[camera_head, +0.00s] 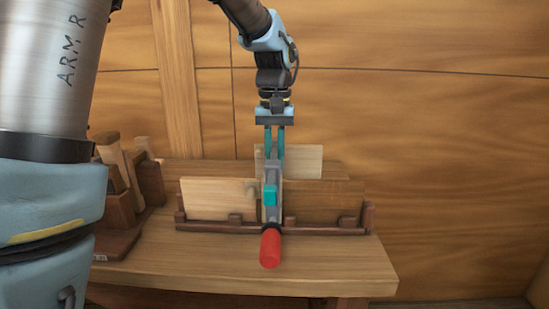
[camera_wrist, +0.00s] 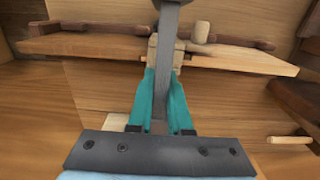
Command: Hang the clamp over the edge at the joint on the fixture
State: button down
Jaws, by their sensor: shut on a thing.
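The clamp (camera_head: 271,180) has a grey bar, a teal sliding part and a red handle (camera_head: 271,248) that points toward the camera and down. My gripper (camera_head: 274,152) is shut on its grey bar, which also shows between the teal fingers in the wrist view (camera_wrist: 160,100). The fixture (camera_head: 300,227) is a dark red-brown rail with pegs, holding a pale board (camera_head: 215,198) on the left and a darker board (camera_head: 325,203) on the right. The clamp lies in front of where they meet, hiding the joint. I cannot tell whether it touches the boards' edge.
The fixture stands on a wooden bench (camera_head: 330,268). Another pale board (camera_head: 307,160) stands behind. A rack (camera_head: 118,215) with wooden-handled pieces is at the left of the bench. A planked wooden wall (camera_head: 430,150) rises behind. The bench's front strip is mostly clear.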

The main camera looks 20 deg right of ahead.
jog(key=shift+r, duration=0.1)
notch_tip(320, 180, up, 13)
jog(key=p, duration=1.1)
dwell(0.6)
